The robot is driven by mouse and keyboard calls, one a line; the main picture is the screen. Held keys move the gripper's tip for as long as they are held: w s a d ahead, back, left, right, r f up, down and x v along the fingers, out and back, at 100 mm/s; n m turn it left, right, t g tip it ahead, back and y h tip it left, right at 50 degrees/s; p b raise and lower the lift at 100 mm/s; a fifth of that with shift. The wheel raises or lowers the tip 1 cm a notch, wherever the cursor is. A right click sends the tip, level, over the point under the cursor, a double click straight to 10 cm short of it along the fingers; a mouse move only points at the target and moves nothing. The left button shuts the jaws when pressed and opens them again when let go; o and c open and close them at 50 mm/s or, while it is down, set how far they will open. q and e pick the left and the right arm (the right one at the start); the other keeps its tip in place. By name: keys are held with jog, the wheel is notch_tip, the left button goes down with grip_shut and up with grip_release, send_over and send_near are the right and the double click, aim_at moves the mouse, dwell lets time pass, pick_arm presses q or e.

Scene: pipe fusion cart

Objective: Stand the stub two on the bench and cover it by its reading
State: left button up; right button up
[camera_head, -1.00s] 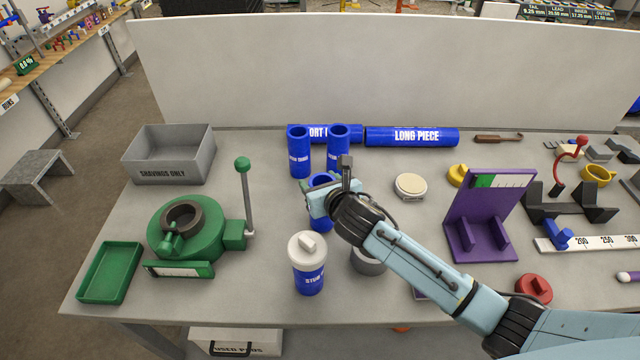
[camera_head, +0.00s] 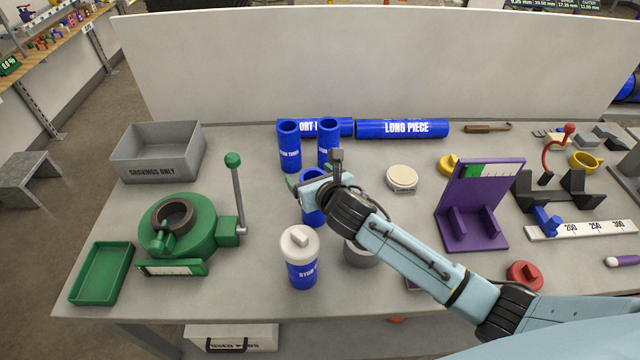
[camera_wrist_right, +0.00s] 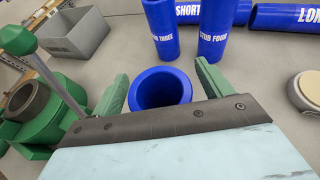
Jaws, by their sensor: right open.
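A blue stub (camera_head: 313,212) stands upright on the bench, its label hidden by my right gripper. My right gripper (camera_head: 308,188) is open at this stub. In the right wrist view, the stub's open top (camera_wrist_right: 162,88) lies between the two green fingers, nearer the left one. A blue stub with a white knobbed cover (camera_head: 300,245) stands in front; its label number is unclear. Stub three (camera_head: 289,150) and stub four (camera_head: 328,145) stand uncovered behind; their labels read in the right wrist view. A red knobbed cover (camera_head: 525,276) and a yellow one (camera_head: 447,165) lie to the right. My left gripper is out of view.
A green clamp-like device (camera_head: 190,228) with an upright lever, a green tray (camera_head: 102,273) and a grey shavings bin (camera_head: 160,160) fill the left. A purple gauge stand (camera_head: 480,210), a white disc (camera_head: 402,178) and a white scale (camera_head: 585,228) are right. A grey cup (camera_head: 360,255) is partly behind my arm.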

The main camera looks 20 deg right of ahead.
jog(key=v, duration=1.2)
jog(key=shift+p, duration=0.35)
jog(key=shift+w, duration=0.1)
dwell(0.4)
